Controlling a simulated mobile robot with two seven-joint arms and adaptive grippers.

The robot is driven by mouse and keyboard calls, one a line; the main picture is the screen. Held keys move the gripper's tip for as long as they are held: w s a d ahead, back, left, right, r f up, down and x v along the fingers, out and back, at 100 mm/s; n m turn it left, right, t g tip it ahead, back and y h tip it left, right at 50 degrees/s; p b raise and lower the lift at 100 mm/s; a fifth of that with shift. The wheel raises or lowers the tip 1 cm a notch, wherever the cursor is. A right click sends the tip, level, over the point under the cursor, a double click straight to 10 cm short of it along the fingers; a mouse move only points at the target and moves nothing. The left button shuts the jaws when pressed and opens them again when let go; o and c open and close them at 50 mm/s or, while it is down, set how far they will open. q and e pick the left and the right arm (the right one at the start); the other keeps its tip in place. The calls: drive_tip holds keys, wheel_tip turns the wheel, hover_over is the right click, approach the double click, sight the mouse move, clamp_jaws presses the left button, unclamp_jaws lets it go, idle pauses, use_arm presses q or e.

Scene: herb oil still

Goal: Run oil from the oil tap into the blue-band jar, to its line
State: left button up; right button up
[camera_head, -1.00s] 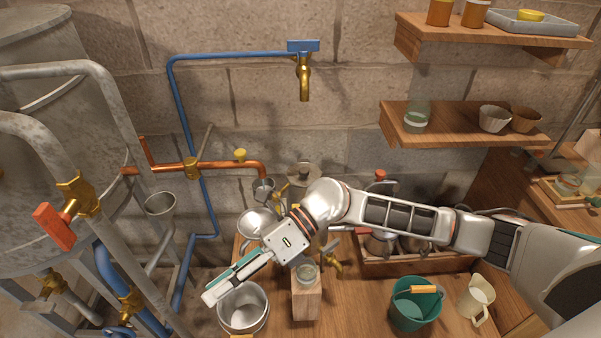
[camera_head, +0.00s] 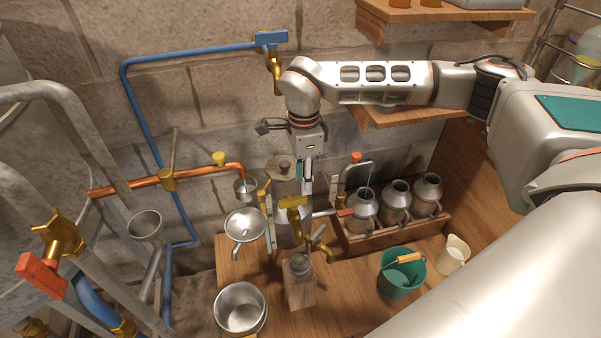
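A small glass jar (camera_head: 300,263) stands upright on a wooden block (camera_head: 300,290); its band colour and fill line are too small to make out. Brass taps sit on a steel vessel (camera_head: 284,208) behind it. One brass tap (camera_head: 318,240) is just above and right of the jar; a brass fitting (camera_head: 293,203) is higher up. I cannot tell which is the oil tap, or whether anything flows. My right gripper (camera_head: 306,192) points down beside the vessel, just above these fittings. Its fingers appear edge-on, so their opening is unclear. My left gripper is out of view.
A steel pot (camera_head: 240,309) stands left of the block, with a funnel (camera_head: 245,224) behind it. Metal cans (camera_head: 396,200) stand in a wooden crate (camera_head: 390,236) to the right. A green bucket (camera_head: 402,273) and a cream jug (camera_head: 454,255) are in front of the crate.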

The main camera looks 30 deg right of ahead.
sight(303, 197)
drive_tip(key=shift+f, duration=3.1)
clamp_jaws()
